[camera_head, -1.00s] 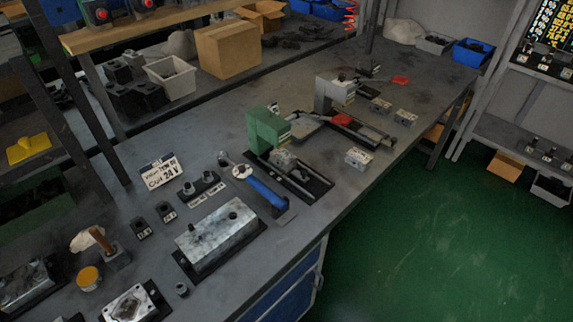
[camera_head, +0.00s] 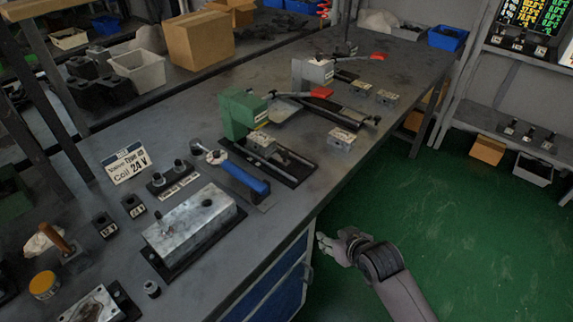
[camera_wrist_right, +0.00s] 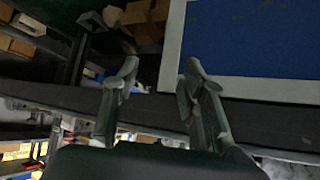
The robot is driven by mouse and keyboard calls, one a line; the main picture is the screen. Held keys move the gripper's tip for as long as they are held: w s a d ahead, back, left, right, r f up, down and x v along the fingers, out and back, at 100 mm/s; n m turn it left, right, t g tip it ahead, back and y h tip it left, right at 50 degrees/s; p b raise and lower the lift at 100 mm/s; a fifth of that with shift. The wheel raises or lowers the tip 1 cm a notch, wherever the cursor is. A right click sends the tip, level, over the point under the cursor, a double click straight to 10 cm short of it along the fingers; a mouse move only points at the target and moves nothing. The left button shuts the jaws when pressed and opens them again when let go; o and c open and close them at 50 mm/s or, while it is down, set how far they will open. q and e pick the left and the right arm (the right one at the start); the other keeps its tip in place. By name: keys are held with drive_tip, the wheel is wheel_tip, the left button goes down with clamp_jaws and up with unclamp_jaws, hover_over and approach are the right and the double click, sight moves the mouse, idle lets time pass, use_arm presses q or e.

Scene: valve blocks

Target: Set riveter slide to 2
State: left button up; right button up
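A green press-like machine (camera_head: 240,112) stands on the bench with a metal block (camera_head: 262,143) on its black base rail (camera_head: 292,169). A second, grey machine (camera_head: 312,76) with red parts stands behind it, with its own dark rail (camera_head: 350,115). I cannot tell which is the riveter, and no slide numbers are readable. My right gripper (camera_head: 325,243) is low beside the bench's front edge, over the green floor and away from both machines. In the right wrist view its fingers (camera_wrist_right: 158,75) are apart and empty. My left gripper is not in view.
A blue-handled lever tool (camera_head: 243,176) and a large metal block (camera_head: 190,222) lie nearer on the bench. A small valve block (camera_head: 341,138) sits near the front edge. A label card (camera_head: 126,163) stands at left. Blue drawers (camera_head: 270,285) are below the bench top.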

wheel_tip(320, 180, up, 4)
drive_tip(key=a, duration=0.1)
drive_tip(key=n+t+y+b, duration=0.2)
drive_tip(key=t+y, duration=0.1)
drive_tip(key=t, duration=0.1)
approach(285, 154)
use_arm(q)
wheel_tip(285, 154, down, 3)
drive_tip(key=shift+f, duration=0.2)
use_arm(e)
drive_tip(key=x, duration=0.9)
drive_tip(key=shift+w, duration=0.15)
clamp_jaws()
